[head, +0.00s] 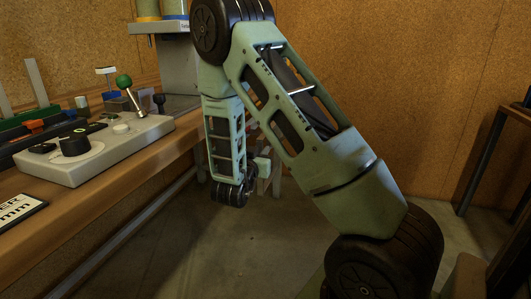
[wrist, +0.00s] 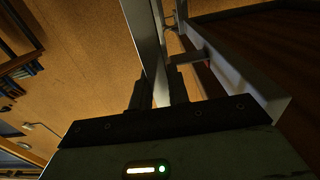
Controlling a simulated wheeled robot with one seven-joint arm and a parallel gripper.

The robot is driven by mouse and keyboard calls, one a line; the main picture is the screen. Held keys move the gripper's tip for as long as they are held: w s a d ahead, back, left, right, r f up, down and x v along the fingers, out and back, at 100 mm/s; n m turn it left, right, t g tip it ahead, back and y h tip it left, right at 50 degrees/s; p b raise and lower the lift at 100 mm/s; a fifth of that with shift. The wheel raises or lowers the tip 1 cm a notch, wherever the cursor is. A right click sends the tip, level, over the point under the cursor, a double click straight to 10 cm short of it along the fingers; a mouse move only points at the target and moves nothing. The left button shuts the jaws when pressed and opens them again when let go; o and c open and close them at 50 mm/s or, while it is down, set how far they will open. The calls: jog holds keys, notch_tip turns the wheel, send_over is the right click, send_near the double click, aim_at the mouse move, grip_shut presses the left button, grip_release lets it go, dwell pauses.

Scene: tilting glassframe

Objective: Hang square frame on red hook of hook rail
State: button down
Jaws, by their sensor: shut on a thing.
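In the wrist view, the dark fingers of my gripper (wrist: 158,88) are shut on a pale grey flat bar (wrist: 147,42). The bar looks like one side of the square frame; it runs up out of the picture, so its full outline is hidden. A short dark peg (wrist: 188,57) with a small reddish tip shows just right of the fingers, beside a grey beam (wrist: 240,75). I cannot tell whether this is the hook rail. In the head view, my arm reaches down past the bench, and the gripper and the frame cannot be made out clearly.
In the head view, a wooden bench (head: 110,190) runs along the left, with a grey control box (head: 95,150) carrying a green-knobbed lever (head: 124,81). A grey stand (head: 178,62) rises behind it. A dark-legged table (head: 482,155) stands at right. Open floor lies between.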

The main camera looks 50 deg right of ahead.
jog(key=shift+w+a+f, duration=0.15)
jog(key=shift+w+a, duration=0.1)
jog(key=shift+w, duration=0.3)
jog(key=shift+w+a+f, duration=0.2)
jog(key=shift+w, duration=0.4)
jog(key=shift+w+a+f, duration=0.15)
jog(key=shift+w+a, duration=0.1)
jog(key=shift+w, duration=0.3)
jog(key=c, duration=1.3)
grip_release()
jog(key=shift+o, duration=0.2)
